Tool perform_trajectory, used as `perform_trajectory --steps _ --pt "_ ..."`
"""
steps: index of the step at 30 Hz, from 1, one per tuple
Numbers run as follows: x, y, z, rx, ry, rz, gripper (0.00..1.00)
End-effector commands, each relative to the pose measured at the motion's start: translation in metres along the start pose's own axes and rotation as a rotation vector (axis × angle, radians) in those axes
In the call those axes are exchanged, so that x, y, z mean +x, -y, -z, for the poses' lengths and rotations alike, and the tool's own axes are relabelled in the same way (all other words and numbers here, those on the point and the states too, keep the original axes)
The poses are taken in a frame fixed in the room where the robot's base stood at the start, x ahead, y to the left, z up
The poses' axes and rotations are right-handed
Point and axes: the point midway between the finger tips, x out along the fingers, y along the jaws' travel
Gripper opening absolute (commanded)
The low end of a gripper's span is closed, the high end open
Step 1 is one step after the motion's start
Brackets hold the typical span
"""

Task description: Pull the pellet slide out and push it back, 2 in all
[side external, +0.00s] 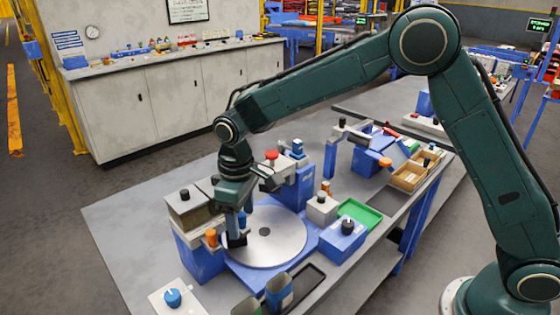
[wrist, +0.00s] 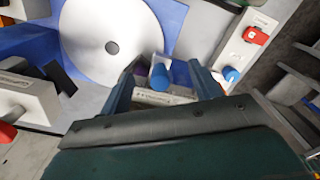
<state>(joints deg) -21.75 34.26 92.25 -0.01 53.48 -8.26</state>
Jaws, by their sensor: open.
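My gripper (side external: 238,236) points down at the left edge of a large grey disc in the side view. In the wrist view its two blue fingers (wrist: 162,88) are apart, with a blue knob (wrist: 161,76) on a pale fitting between them. I cannot tell whether either finger touches the knob. A pale label plate (wrist: 152,97) lies just below the knob, its text too small to read. I cannot tell for sure which part is the pellet slide or how far out it stands; my gripper and wrist hide part of this area.
The round grey disc (side external: 265,238) lies on a blue base. A grey box with a black knob (side external: 188,208) and an orange knob (side external: 211,237) stand close at left. A panel with a red switch (wrist: 257,36) and blue knob (wrist: 231,74) is at right in the wrist view.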

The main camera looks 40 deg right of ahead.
Motion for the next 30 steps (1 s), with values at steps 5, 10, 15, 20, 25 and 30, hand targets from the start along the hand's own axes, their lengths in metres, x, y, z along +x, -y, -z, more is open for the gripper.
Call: perform_trajectory --steps 5,10,15,20,25,30 --pt "-0.006 0.000 0.000 0.000 -0.001 0.000 0.63" --pt "-0.011 0.000 0.000 0.000 -0.001 0.000 0.63" --pt "-0.015 0.000 0.000 0.000 -0.001 0.000 0.63" --pt "-0.019 0.000 0.000 0.000 0.000 0.000 0.63" --pt "-0.024 0.000 0.000 0.000 -0.001 0.000 0.63" --pt "-0.029 0.000 0.000 0.000 -0.001 0.000 0.63"
